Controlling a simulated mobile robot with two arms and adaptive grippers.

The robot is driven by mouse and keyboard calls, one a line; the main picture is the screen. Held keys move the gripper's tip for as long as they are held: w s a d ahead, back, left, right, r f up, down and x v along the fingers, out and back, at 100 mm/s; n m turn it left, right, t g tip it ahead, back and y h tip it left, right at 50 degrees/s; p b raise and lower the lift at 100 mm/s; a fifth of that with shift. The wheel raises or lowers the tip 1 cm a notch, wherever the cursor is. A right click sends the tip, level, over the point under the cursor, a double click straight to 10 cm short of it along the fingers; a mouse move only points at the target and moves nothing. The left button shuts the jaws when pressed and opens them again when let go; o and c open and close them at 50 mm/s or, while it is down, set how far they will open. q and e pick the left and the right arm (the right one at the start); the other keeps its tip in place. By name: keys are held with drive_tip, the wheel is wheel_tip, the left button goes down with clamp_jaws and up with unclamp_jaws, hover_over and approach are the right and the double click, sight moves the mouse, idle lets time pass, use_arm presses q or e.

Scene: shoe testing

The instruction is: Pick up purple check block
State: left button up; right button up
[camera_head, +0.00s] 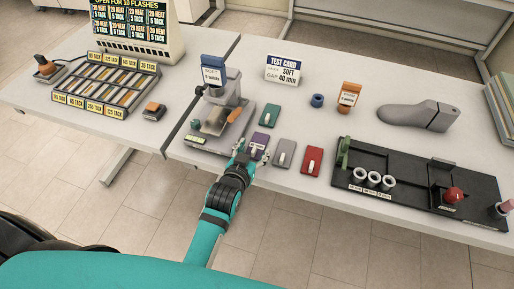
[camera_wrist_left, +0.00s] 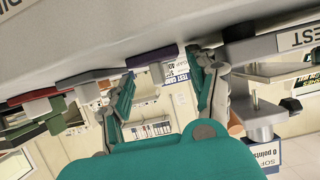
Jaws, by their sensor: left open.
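The purple check block (camera_head: 260,139) lies on the table, in the row of coloured blocks, with a pale piece on its front part. In the left wrist view, which is turned over, the purple block (camera_wrist_left: 152,57) shows at the table edge, between and beyond the fingertips. My left gripper (camera_head: 246,157) is at the table's front edge, just in front of the purple block. It also shows in the left wrist view (camera_wrist_left: 162,82), with its two teal fingers spread and nothing between them. Whether a finger touches the block I cannot tell. My right gripper is not in view.
A grey block (camera_head: 284,152) and a red block (camera_head: 312,161) lie to the right, and a green block (camera_head: 270,115) lies behind. A grey test device (camera_head: 222,112) stands close on the left. A black tray (camera_head: 412,163) is further right.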

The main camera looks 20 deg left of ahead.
use_arm(q)
drive_tip(key=c, duration=1.2)
clamp_jaws()
drive_tip(key=shift+r, duration=0.1)
